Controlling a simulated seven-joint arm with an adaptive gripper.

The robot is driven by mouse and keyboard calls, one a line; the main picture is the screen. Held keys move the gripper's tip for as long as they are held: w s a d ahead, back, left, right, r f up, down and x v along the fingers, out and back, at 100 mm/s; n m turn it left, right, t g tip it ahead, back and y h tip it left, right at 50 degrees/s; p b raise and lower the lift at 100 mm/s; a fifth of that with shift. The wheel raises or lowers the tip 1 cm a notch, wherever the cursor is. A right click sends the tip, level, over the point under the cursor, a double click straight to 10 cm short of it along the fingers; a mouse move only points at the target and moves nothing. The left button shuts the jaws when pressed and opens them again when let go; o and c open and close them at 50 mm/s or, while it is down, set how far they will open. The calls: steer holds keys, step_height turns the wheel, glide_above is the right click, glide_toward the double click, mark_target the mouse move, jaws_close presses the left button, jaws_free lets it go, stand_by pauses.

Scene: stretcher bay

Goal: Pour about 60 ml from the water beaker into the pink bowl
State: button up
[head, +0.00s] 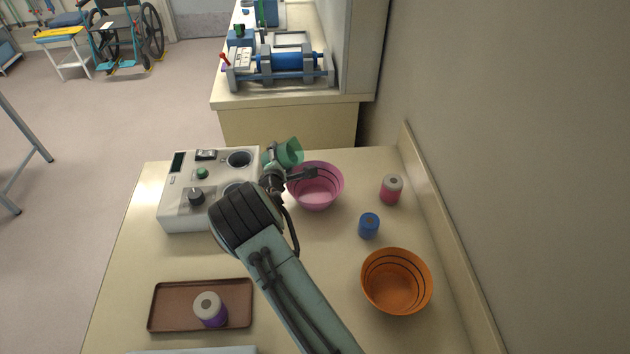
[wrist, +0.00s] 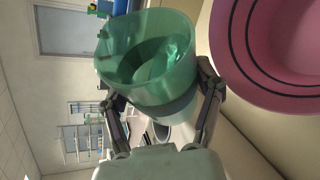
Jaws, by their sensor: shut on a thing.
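The water beaker (head: 290,152) is green and see-through. My gripper (head: 290,176) is shut on it and holds it tilted, at the upper left of the pink bowl (head: 316,188). In the wrist view the beaker (wrist: 148,60) sits between both fingers of my gripper (wrist: 165,105), with its mouth facing the camera side and some clear green liquid seeming to show inside. The pink bowl (wrist: 275,50) fills the upper right there, with dark rings on its inner wall. I cannot tell whether any water is in the bowl or flowing.
A white device (head: 180,205) with round wells stands left of my gripper. An orange bowl (head: 396,282), a blue jar (head: 369,226) and a pink jar (head: 391,188) are on the right. A brown tray (head: 240,312) holds a purple jar (head: 209,308). A wall borders the right.

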steer(key=shift+d+r+m+t+y, duration=0.1)
steer(key=shift+r+m+t+y, duration=0.3)
steer(key=shift+m, duration=0.3)
steer(key=shift+f+m+p, duration=0.4)
steer(key=shift+m, duration=0.2)
stand_by(1.4)
steer(key=shift+s+d+r+m+t+y+p, duration=0.3)
steer(key=shift+d+m+t+p, duration=0.1)
steer(key=shift+d, duration=0.25)
stand_by(0.3)
steer(key=shift+w+a+n, duration=0.3)
steer(key=shift+a+n, duration=0.5)
steer(key=shift+a, duration=0.1)
steer(key=shift+f+n+g+h, duration=0.15)
steer(key=shift+n+g+h, duration=0.45)
steer(key=shift+n+g, duration=0.1)
steer(key=shift+d+f, duration=0.15)
steer(key=shift+f, duration=0.05)
steer(key=shift+r+n+h, duration=0.3)
steer(key=shift+r+n, duration=0.05)
steer(key=shift+n, duration=0.35)
steer(key=shift+f+n+g+h, duration=0.2)
steer(key=shift+n+g+h, duration=0.1)
steer(key=shift+g, duration=0.1)
